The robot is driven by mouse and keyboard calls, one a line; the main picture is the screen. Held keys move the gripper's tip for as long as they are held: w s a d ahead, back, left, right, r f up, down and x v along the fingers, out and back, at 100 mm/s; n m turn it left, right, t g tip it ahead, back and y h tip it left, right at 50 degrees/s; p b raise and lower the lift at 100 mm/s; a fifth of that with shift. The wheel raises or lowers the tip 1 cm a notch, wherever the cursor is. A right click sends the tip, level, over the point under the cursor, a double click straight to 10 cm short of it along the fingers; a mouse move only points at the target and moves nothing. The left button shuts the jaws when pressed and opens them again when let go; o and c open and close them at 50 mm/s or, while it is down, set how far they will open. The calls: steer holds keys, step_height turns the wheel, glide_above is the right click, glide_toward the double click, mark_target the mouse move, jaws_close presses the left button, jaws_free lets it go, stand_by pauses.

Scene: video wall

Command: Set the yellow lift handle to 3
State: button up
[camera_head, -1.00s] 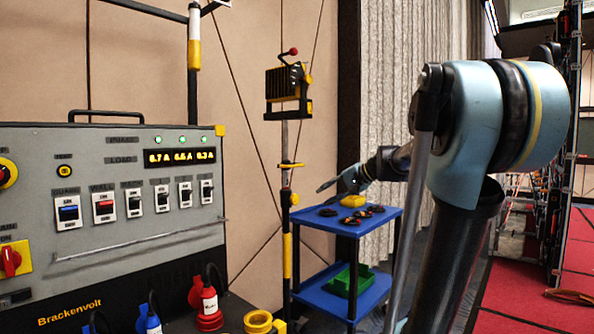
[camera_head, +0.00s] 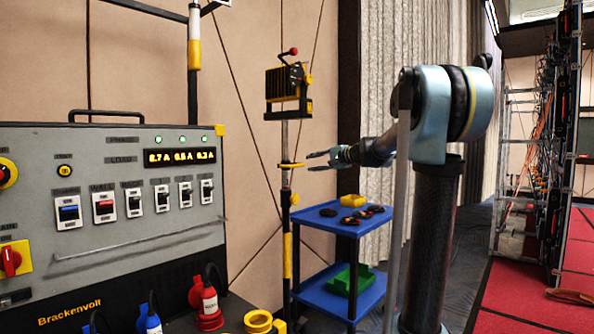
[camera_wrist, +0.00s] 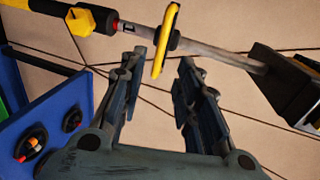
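A black and yellow box with a red-knobbed lever (camera_head: 287,85) tops the pole. The grey power panel (camera_head: 100,255) fills the left.

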mark_target(298, 166)
steer(key=x, duration=1)
steer(key=shift+w+a+f, duration=0.1)
steer(key=shift+w+a, duration=0.05)
steer(key=shift+a, duration=0.05)
jaws_close()
